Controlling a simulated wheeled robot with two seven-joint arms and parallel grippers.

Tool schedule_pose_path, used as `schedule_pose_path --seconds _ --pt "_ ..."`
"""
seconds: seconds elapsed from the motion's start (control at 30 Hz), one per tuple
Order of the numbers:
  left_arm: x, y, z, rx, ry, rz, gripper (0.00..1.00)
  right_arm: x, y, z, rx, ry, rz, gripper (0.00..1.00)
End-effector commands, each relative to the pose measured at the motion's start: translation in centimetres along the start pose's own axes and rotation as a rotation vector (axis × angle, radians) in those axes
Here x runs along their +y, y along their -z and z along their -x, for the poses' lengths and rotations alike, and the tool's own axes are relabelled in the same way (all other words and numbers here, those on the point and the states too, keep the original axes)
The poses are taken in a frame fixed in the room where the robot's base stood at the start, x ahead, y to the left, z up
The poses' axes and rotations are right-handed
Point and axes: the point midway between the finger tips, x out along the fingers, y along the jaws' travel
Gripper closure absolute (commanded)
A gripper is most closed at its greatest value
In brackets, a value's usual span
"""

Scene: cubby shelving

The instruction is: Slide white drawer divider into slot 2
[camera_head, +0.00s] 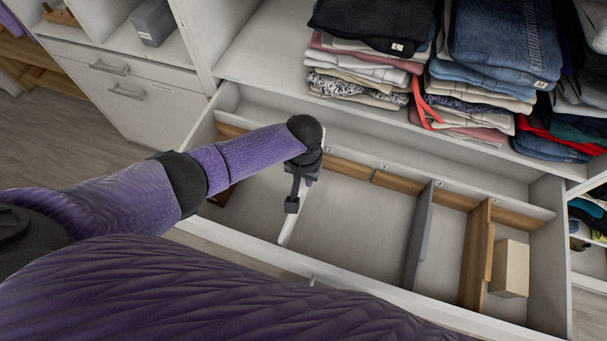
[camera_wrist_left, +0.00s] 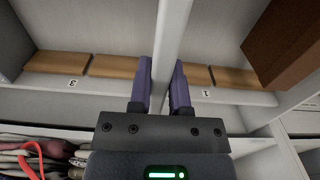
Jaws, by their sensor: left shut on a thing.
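The white drawer divider (camera_head: 290,226) is a thin pale panel in the left part of the open drawer (camera_head: 343,218). My left gripper (camera_head: 292,203) is over the drawer and shut on the divider. In the left wrist view the divider (camera_wrist_left: 173,40) stands between both purple fingers (camera_wrist_left: 160,88), running away from me. Upside-down labels 3 (camera_wrist_left: 72,83) and 1 (camera_wrist_left: 206,93) show on either side of the divider along the slotted wooden rail (camera_wrist_left: 112,66). The slot between them is hidden behind the gripper and divider. I cannot tell whether the divider touches the rail. My right gripper is not in view.
A grey divider (camera_head: 417,235) and a wooden divider (camera_head: 476,255) stand further right, with a beige box (camera_head: 511,268) beyond. A dark brown block (camera_wrist_left: 285,45) lies left of the white divider in the head view. Folded clothes (camera_head: 362,55) fill the shelf above.

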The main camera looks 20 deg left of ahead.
Motion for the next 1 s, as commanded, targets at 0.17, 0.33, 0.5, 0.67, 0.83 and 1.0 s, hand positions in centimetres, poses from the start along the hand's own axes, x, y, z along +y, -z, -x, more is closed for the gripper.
schedule_pose_path --seconds 0.17,0.33,0.5,0.67,0.83,1.0 --pt "0.0 0.0 0.0 0.001 0.0 0.0 1.0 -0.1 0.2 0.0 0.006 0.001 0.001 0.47" --pt "0.0 0.0 -0.5 0.0 0.0 0.0 1.0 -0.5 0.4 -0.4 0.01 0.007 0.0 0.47" --pt "0.0 0.0 -0.9 0.0 0.0 0.0 1.0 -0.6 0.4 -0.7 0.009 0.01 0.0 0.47" --pt "0.0 0.0 -1.4 0.0 0.001 0.0 1.0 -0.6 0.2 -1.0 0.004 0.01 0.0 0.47" --pt "0.0 0.0 -1.8 0.0 0.001 0.0 1.0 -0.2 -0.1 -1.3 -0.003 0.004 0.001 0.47" --pt "0.0 0.0 -2.2 0.0 0.001 0.0 1.0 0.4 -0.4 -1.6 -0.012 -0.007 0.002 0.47"
